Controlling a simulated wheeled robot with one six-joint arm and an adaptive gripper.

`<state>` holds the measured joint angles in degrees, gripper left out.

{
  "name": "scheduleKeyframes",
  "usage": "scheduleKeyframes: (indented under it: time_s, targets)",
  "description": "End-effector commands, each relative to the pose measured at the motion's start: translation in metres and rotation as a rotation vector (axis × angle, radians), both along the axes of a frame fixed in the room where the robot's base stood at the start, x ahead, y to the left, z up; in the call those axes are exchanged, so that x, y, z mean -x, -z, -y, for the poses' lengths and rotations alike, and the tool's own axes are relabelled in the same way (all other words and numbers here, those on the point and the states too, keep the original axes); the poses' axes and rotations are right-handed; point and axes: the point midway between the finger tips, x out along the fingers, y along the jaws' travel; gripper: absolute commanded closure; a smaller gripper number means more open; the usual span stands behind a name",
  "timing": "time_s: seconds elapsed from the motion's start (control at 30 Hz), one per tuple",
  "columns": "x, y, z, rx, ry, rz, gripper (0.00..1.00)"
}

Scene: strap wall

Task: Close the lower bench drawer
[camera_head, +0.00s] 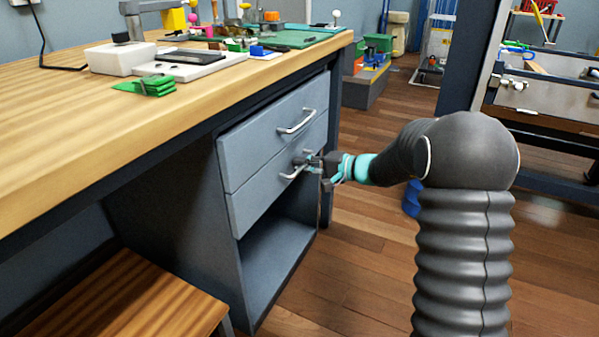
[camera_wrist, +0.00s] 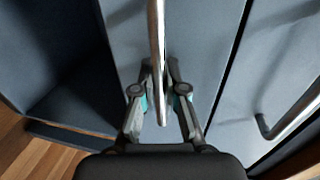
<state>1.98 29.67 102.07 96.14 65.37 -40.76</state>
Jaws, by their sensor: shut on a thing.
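The lower bench drawer (camera_head: 248,199) is a blue-grey front in the cabinet under the wooden bench, below the upper drawer (camera_head: 250,142). Its front looks about level with the upper drawer's. My gripper (camera_head: 313,163) is at the lower drawer's silver bar handle (camera_head: 291,173), at its right end, and is shut on it. In the wrist view the handle (camera_wrist: 157,60) runs down between the two fingers (camera_wrist: 160,90). The lower drawer front shows there too, on both sides of the bar. The gripper hides part of the handle in the head view.
An open shelf space (camera_head: 275,255) lies below the drawers. A wooden stool (camera_head: 125,300) stands at the lower left. The bench top (camera_head: 90,120) overhangs the cabinet. The upper drawer's handle (camera_head: 297,122) juts out just above. Wooden floor (camera_head: 350,285) is clear in front.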

Motion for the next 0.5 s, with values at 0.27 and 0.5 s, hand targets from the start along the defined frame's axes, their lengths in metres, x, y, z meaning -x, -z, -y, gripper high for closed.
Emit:
scheduleKeyframes:
  time_s: [0.27, 0.5]
  targets:
    - [-0.0011, -0.002, -0.0041, -0.001, -0.001, 0.002, 0.69]
    - [-0.001, -0.0018, -0.002, -0.001, 0.001, 0.003, 0.63]
